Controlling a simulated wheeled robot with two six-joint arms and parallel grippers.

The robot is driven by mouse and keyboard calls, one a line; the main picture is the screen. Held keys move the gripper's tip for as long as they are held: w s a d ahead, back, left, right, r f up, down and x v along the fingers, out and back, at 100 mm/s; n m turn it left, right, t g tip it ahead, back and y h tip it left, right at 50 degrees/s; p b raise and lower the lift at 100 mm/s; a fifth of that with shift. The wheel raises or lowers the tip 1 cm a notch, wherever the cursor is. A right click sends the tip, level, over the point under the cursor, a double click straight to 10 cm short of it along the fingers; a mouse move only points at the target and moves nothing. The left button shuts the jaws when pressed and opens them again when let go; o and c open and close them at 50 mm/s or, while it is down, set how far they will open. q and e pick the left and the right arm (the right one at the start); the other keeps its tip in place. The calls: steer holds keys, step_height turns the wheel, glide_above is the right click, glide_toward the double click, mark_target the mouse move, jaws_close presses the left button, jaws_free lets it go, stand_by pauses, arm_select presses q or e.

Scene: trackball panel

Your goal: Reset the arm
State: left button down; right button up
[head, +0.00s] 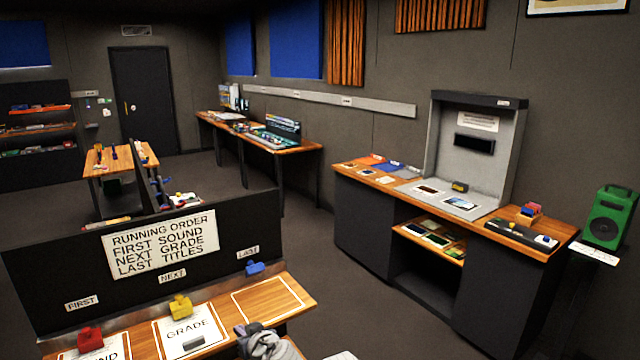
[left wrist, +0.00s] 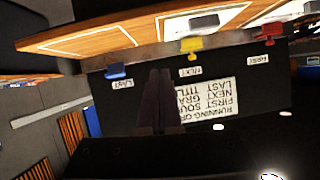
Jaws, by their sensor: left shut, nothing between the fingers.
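My left gripper (head: 245,334) shows at the bottom of the head view, over the front edge of the wooden desk (head: 302,300), near the right side of the GRADE card (head: 188,325). In the left wrist view its dark fingers (left wrist: 158,98) are together in the middle, shut and empty, with the black board (left wrist: 255,85) behind them. Most of the left arm is outside the head view. My right gripper shows in neither view.
A red clip (head: 90,338), a yellow clip (head: 181,307) and a blue clip (head: 255,267) are along the board by FIRST, NEXT and LAST. A sign (head: 160,243) hangs on the board. A counter (head: 375,215) stands right, beyond open floor (head: 310,240).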

arm_select(q)
steer(key=s+d+f+m+g+h+b, duration=0.3)
steer(key=s+d+f+m+g+b, duration=0.1)
steer(key=s+f, duration=0.5)
steer(key=s+d+f+m+g+h+b, duration=0.3)
steer(key=s+d+f+m+g, duration=0.3)
steer(key=s+d+f, duration=0.3)
step_height(320, 180, down, 3)
steer(key=shift+s+f+g+h+b, duration=0.15)
steer(key=shift+s+g+h+b, duration=0.15)
steer(key=shift+s+b, duration=0.3)
